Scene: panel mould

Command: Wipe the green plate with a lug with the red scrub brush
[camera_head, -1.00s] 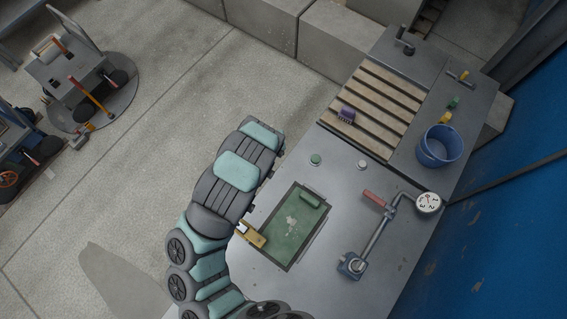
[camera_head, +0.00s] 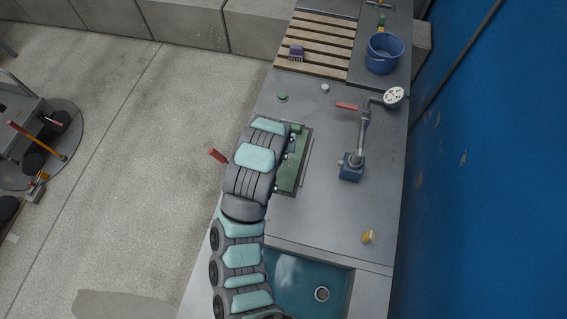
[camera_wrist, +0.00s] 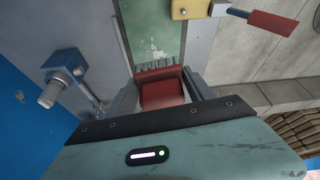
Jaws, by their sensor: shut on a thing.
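My gripper (camera_wrist: 163,95) is shut on the red scrub brush (camera_wrist: 163,91) in the wrist view. Its grey bristles face the green plate (camera_wrist: 156,38), at the plate's near end; I cannot tell whether they touch it. Pale patches show on the plate in the wrist view. In the head view the green plate (camera_head: 289,174) lies in a dark frame in the grey bench, its left part hidden under my arm. A raised green lug (camera_head: 298,129) shows at its far end. My gripper and the brush are hidden in the head view.
A yellow clamp (camera_wrist: 187,8) with a red handle (camera_wrist: 271,22) stands beside the plate. A pipe with a gauge (camera_head: 394,97) and blue base (camera_head: 351,168) stands to the right. A water basin (camera_head: 343,290) is at the near end. A blue bucket (camera_head: 383,57) and slatted rack (camera_head: 330,33) are far off.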

